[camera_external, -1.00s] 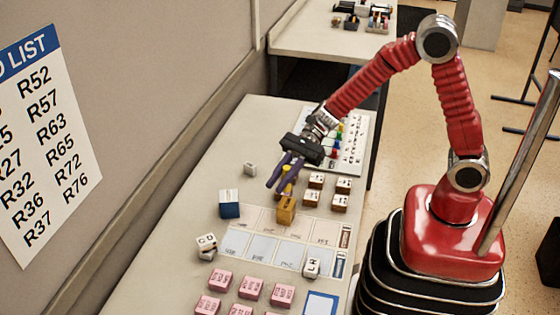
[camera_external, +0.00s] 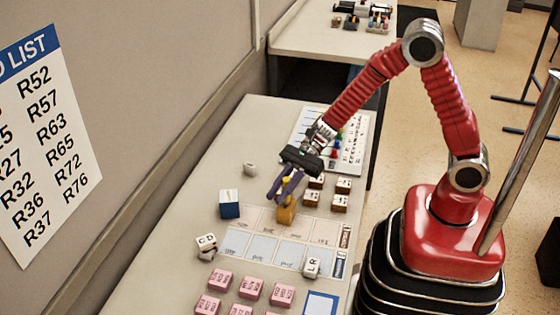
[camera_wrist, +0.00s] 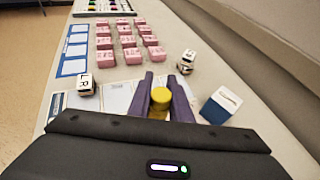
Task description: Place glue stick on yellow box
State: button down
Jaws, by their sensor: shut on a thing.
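The glue stick, a yellow cylinder (camera_wrist: 160,98), is held between the two purple fingers of my gripper (camera_wrist: 160,80) in the wrist view. In the external view it shows as a small yellow piece (camera_external: 286,188) between the fingers of my gripper (camera_external: 279,194). The yellow box (camera_external: 286,215) stands on the table directly under the glue stick in the external view. The stick's lower end is at or just above the box top; I cannot tell if they touch. In the wrist view the box is hidden behind my gripper and the stick.
A blue and white box (camera_external: 229,204) stands left of the yellow box. Brown lettered cubes (camera_external: 340,203) stand to the right. White lettered cubes (camera_external: 207,246) and several pink blocks (camera_external: 251,288) sit nearer. A printed card (camera_external: 290,250) lies flat beside the box.

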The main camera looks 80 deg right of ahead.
jog(key=c, duration=1.6)
grip_release()
jog(key=shift+s+d+r, duration=0.2)
jog(key=shift+d+r, duration=0.1)
jog(key=shift+d, duration=0.3)
jog(key=v, duration=1)
jog(key=shift+s+d+r, duration=0.1)
jog(key=shift+d+r, duration=0.05)
jog(key=shift+d, duration=0.1)
